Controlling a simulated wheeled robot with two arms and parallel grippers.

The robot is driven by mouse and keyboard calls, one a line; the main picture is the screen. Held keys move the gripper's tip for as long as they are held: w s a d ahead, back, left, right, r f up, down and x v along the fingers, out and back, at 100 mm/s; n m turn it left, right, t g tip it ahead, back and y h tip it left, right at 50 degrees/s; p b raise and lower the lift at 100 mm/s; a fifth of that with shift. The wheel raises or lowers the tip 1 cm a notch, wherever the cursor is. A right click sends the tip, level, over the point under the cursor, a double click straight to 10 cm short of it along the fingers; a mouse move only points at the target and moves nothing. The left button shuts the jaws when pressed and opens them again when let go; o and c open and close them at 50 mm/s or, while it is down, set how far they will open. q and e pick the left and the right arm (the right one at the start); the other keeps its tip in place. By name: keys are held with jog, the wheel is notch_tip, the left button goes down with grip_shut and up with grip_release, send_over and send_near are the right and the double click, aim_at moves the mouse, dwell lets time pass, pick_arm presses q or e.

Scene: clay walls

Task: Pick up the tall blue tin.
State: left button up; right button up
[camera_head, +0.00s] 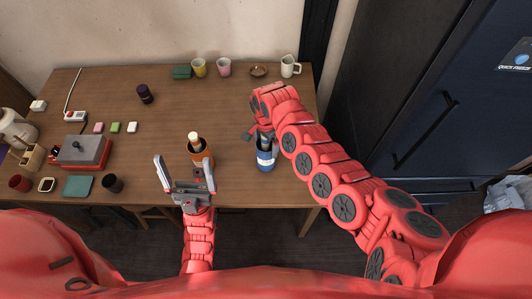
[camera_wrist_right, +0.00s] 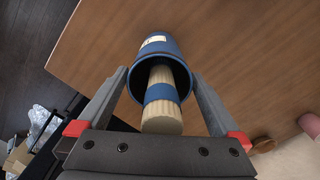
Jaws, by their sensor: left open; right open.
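The tall blue tin (camera_head: 265,161) stands upright near the table's front edge, right of the orange bottle. My right gripper (camera_head: 262,137) is open at the tin's upper part. In the wrist view its fingers (camera_wrist_right: 160,76) lie on both sides of the tin, with small gaps seeming to show. My left gripper (camera_head: 184,172) is open and empty near the front edge, beside the orange bottle.
A dark purple jar (camera_head: 145,93), cups (camera_head: 224,67) and a small brown dish (camera_head: 258,71) sit farther back. The wooden table (camera_head: 232,110) is clear around the middle. A dark fridge (camera_head: 445,95) stands at the right.

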jog(key=shift+f, duration=0.55)
grip_shut()
